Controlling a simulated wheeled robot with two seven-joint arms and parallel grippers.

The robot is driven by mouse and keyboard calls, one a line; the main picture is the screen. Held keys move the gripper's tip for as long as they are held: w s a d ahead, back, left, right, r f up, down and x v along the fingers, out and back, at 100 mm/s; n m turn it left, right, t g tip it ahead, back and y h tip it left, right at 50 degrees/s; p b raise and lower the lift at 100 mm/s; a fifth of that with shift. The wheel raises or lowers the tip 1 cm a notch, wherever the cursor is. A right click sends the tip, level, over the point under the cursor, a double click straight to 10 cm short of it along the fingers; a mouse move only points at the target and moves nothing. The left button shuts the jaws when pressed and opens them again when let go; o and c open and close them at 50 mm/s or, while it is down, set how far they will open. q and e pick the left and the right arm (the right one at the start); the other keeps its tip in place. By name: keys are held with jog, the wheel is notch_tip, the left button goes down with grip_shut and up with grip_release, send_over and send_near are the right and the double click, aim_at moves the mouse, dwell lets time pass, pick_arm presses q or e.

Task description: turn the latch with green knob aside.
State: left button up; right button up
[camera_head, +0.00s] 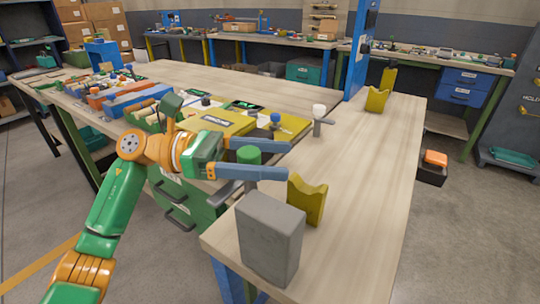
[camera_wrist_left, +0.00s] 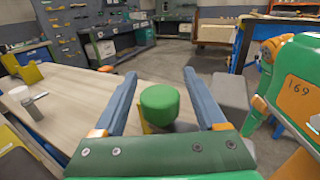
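The green knob (camera_head: 248,155) is a short upright cylinder near the left edge of the wooden bench; a grey metal piece (camera_head: 229,193) shows below it, mostly hidden by my gripper. My left gripper (camera_head: 287,158) is open, with one blue finger on each side of the knob. In the left wrist view the green knob (camera_wrist_left: 160,104) stands between the two spread fingers of the left gripper (camera_wrist_left: 160,76), with a visible gap on each side. I cannot tell the exact height of the fingers against the knob. My right gripper is not in view.
A grey block (camera_head: 270,238) and a yellow notched block (camera_head: 308,200) stand close to the gripper on the bench (camera_head: 355,190). A white-knobbed latch (camera_head: 318,115) and a blue knob (camera_head: 275,118) are farther back.

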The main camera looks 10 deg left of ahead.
pick_arm(q)
jog(key=a+b, duration=0.1)
jog(key=a, duration=0.6)
jog(key=shift+s, duration=0.15)
jog(key=shift+a, duration=0.1)
